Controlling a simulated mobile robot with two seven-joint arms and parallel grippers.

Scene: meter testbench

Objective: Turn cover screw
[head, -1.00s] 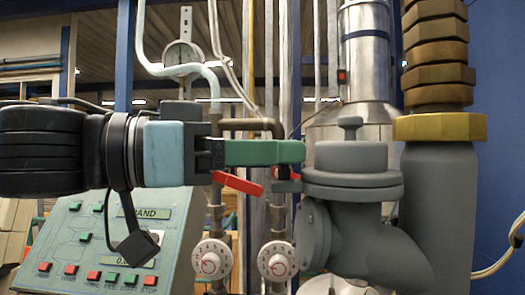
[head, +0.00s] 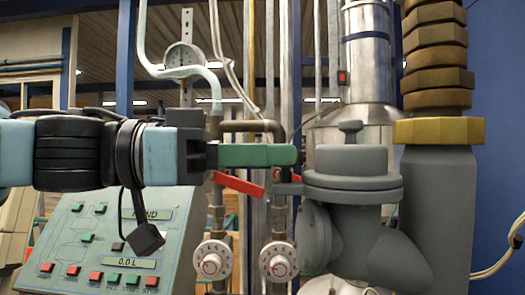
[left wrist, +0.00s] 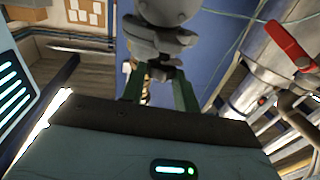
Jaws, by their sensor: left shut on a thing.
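My right gripper is not in view.
A control panel (head: 90,262) with buttons and a display stands at the lower left. Two white dials (head: 212,259) on thin pipes and a red lever (head: 238,184) are below my gripper. A thick pipe with a brass nut (head: 438,131) rises right of the meter.

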